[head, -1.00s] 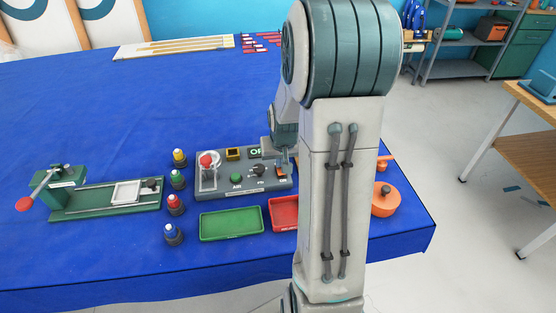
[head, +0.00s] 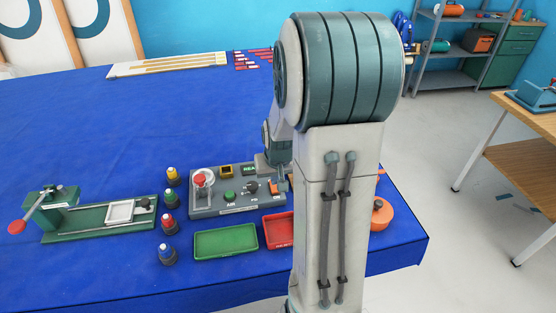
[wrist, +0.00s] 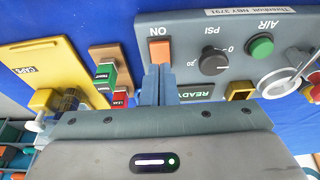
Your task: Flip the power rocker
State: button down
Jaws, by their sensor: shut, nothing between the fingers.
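The grey control panel (head: 240,206) stands on the blue table, left of my arm in the head view. Its orange power rocker (wrist: 160,50) has an ON label beside it in the wrist view. It also shows small in the head view (head: 274,188). My gripper (wrist: 158,70) is shut and empty, its fingertips at the rocker's near edge; whether they touch it I cannot tell. The panel's display (wrist: 195,93) reads READY in green, partly hidden by the gripper. My arm hides part of the panel's right end in the head view.
A green tray (head: 226,242) and a red tray (head: 278,231) lie in front.

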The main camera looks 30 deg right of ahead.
jog(key=p+v, duration=0.1)
jog(key=v, duration=0.1)
jog(key=shift+w+d+r, duration=0.1)
jog(key=shift+r, duration=0.3)
jog(key=shift+s+r+b, duration=0.25)
jog(key=shift+b, duration=0.35)
jog(key=b+v, duration=0.1)
jog(key=v, duration=0.7)
jog(key=shift+s+a, duration=0.2)
jog(key=shift+s, duration=0.1)
jog(key=shift+w, duration=0.1)
